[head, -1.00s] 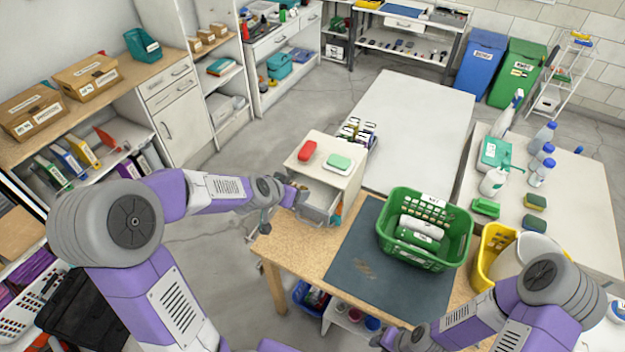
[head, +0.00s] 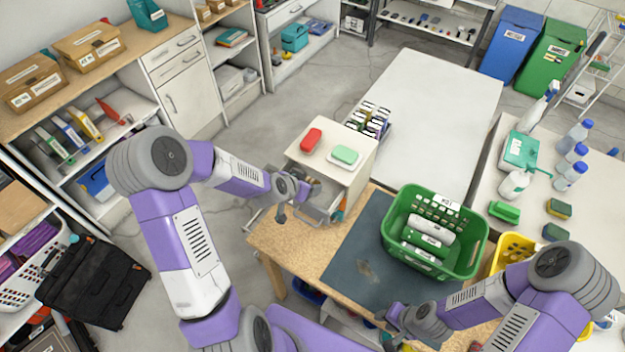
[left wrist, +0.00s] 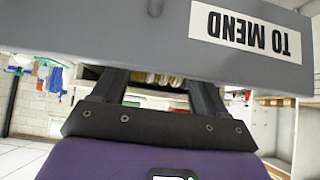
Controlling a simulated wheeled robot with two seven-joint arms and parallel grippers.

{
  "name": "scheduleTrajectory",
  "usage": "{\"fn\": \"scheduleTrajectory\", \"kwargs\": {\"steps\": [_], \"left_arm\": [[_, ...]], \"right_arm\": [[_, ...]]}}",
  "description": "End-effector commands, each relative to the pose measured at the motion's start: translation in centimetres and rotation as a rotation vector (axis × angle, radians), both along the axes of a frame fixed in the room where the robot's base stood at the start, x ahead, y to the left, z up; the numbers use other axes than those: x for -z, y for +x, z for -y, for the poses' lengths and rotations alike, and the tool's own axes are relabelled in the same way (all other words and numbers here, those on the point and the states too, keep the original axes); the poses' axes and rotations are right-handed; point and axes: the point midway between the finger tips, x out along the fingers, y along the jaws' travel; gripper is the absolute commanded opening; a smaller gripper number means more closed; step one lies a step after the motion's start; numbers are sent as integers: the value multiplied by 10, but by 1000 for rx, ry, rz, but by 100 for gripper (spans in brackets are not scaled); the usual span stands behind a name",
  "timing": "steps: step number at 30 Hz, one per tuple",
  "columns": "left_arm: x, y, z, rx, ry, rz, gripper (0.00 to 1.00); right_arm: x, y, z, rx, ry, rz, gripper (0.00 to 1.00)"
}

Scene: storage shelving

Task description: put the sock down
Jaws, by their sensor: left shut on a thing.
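A cream ribbed sock (left wrist: 155,77) shows in part between the fingers of my left gripper in the left wrist view. My left gripper (head: 308,190) is shut on it at the open drawer of the small cabinet (head: 350,176). A grey drawer front (left wrist: 150,40) labelled "TO MEND", upside down in the left wrist view, hides my fingertips and the rest of the sock. The open grey drawer (head: 323,206) also shows in the head view. My right gripper (head: 390,325) is low over the table's front edge, and its jaws are too unclear to judge.
A red item (head: 311,139) and a green item (head: 345,155) lie on the cabinet top. A green basket (head: 470,255) with rolled things stands on the dark mat (head: 365,265). A yellow container (head: 512,245) is to its right. The mat's left part is clear.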

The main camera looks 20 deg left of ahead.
Motion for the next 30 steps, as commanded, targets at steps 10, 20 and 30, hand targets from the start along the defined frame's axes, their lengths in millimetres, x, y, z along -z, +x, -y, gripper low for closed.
{"fn": "scheduleTrajectory", "kwargs": {"steps": [10,20,30], "left_arm": [[10,27,5,1,-1,3,40],[24,40,5,-1,1,1,40],[28,40,6,0,1,1,75]], "right_arm": [[-10,0,0,0,0,1,34],[-13,0,0,0,0,1,34],[-8,0,0,0,0,0,34]]}}
